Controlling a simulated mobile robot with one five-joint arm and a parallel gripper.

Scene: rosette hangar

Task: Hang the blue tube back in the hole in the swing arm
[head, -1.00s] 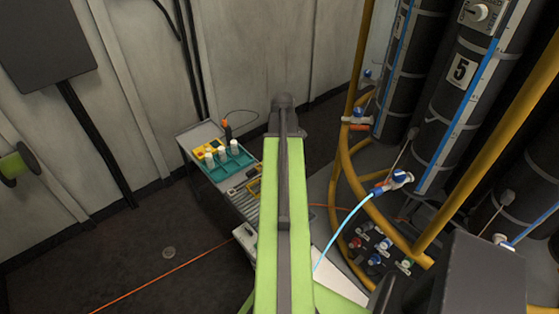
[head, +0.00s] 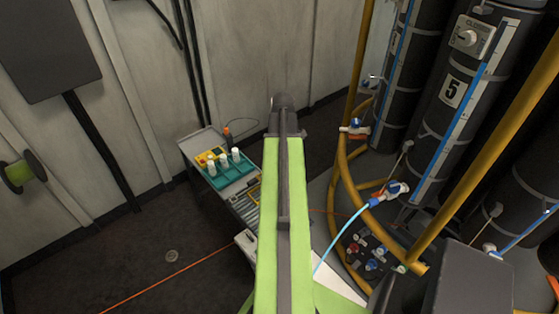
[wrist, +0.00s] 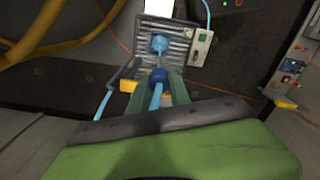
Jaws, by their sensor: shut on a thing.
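In the wrist view, my gripper (wrist: 158,82) is shut on the blue tube (wrist: 155,98) at a dark blue collar between its green fingers. A lighter blue fitting (wrist: 158,44) shows just beyond the fingers, above a ridged metal surface. Pieces of light blue tube also show at left and at the top. My gripper is hidden there. I cannot make out the swing arm or its hole.
A grey cart (head: 205,137) with a teal bottle rack (head: 226,175) stands left of my arm. Yellow rails (head: 346,190) and black cylinders (head: 452,95) crowd the right. An orange cable (head: 175,274) crosses the floor at left, where there is free room.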

